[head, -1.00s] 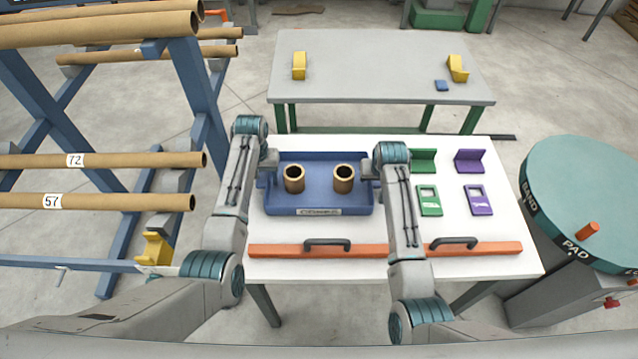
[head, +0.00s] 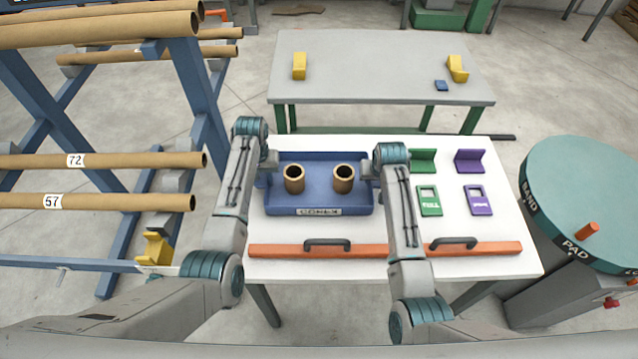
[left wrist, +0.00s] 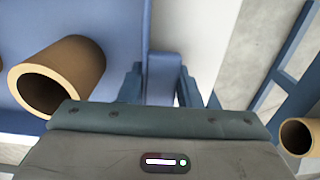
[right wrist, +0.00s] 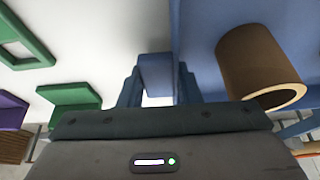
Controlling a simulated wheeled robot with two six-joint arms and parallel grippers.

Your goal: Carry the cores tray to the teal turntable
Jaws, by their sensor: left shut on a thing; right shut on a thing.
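The blue cores tray (head: 318,200) is on the white table, with two brown cardboard cores, a left one (head: 294,179) and a right one (head: 343,178), standing upright in it. My left gripper (head: 266,172) is shut on the tray's left side; the left wrist view shows its fingers (left wrist: 160,85) around the tray's edge part. My right gripper (head: 370,171) is shut on the tray's right side, and its fingers (right wrist: 158,85) show around a blue handle. I cannot tell whether the tray touches the table. The teal turntable (head: 585,195) stands at the far right, beyond the table.
An orange bar (head: 385,249) with two black handles lies along the white table's (head: 450,310) front edge. Green (head: 430,201) and purple (head: 479,200) plates and brackets lie right of the tray. A grey table (head: 380,65) stands behind. A blue rack with tubes (head: 130,160) is at left.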

